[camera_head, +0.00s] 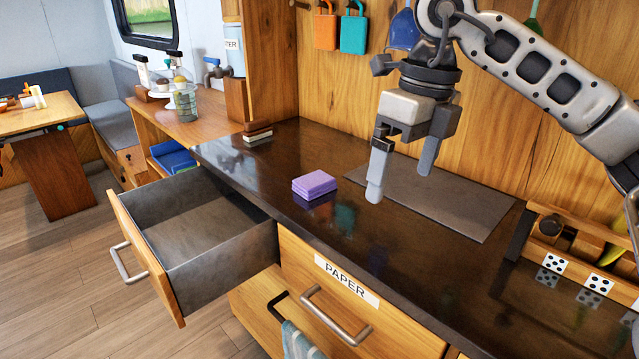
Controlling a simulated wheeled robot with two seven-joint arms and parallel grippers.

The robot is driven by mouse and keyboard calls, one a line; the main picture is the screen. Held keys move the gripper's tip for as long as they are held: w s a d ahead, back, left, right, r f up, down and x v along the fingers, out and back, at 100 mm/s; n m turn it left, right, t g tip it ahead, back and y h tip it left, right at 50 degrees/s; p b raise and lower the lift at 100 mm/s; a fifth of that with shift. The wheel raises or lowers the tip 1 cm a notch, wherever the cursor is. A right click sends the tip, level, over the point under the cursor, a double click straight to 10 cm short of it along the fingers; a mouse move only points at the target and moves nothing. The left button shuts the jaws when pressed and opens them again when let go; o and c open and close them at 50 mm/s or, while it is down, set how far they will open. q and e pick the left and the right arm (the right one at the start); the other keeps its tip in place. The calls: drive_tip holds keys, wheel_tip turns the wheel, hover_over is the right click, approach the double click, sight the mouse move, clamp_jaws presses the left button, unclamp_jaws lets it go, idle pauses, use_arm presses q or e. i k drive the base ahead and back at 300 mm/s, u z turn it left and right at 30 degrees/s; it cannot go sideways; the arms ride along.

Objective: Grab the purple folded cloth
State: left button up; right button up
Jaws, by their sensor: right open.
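The purple folded cloth (314,184) lies flat in a small stack on the dark glossy counter (345,235), near its front edge. My right gripper (401,182) comes in from the upper right and hangs pointing down, to the right of the cloth in the picture. Its two fingers are apart with nothing between them. It is not touching the cloth. My left gripper is not in view.
An open, empty-looking drawer (205,225) juts out at the left. A closed drawer labelled PAPER (345,281) is below the counter. A flat grey mat (440,200) lies behind the gripper. A brush-like block (257,135) sits farther left.

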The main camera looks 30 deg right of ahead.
sight(314, 185)
drive_tip(key=i, duration=1)
